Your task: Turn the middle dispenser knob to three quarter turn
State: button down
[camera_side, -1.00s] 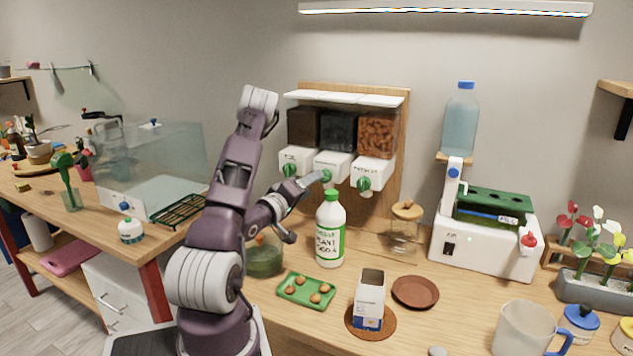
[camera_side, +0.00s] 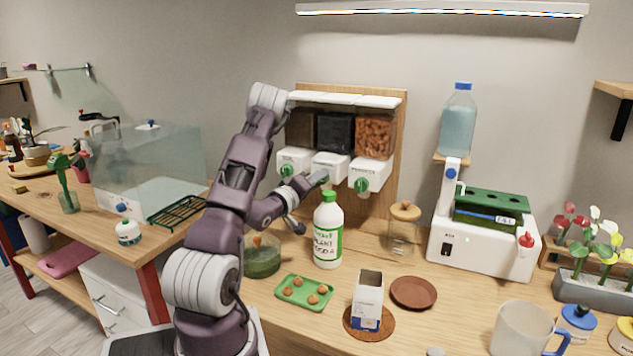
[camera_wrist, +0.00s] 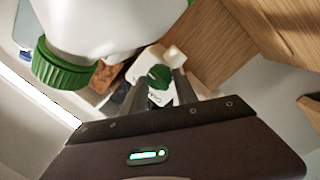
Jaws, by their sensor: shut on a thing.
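The dispenser on its wooden back board has several bins in a row, each above a white block with a green knob. The middle knob (camera_wrist: 158,77) shows between my fingers in the wrist view. In the side view it is mostly hidden behind my fingertips. My gripper (camera_side: 321,178) reaches in from the left at the middle white block (camera_side: 329,163) and is shut on that knob. My gripper (camera_wrist: 160,92) has one finger on each side of the knob in the wrist view. The knob's exact angle cannot be read.
A white plant food bottle (camera_side: 327,240) with a green cap stands just below my gripper; the bottle (camera_wrist: 110,25) fills the wrist view's upper left. The left knob (camera_side: 287,171) and right knob (camera_side: 361,185) flank the middle one. A glass jar (camera_side: 402,232) stands to the right.

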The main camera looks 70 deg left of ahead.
jog(key=m, duration=0.4)
jog(key=shift+d+g, duration=0.1)
jog(key=shift+g, duration=0.2)
jog(key=c, duration=1)
grip_release()
jog(key=shift+r, duration=0.1)
jog(key=shift+o, duration=0.2)
jog(key=v, duration=0.7)
jog(key=w+a+n, duration=0.4)
jog(key=w, duration=0.1)
jog(key=shift+w+f, duration=0.2)
jog(key=shift+f, duration=0.05)
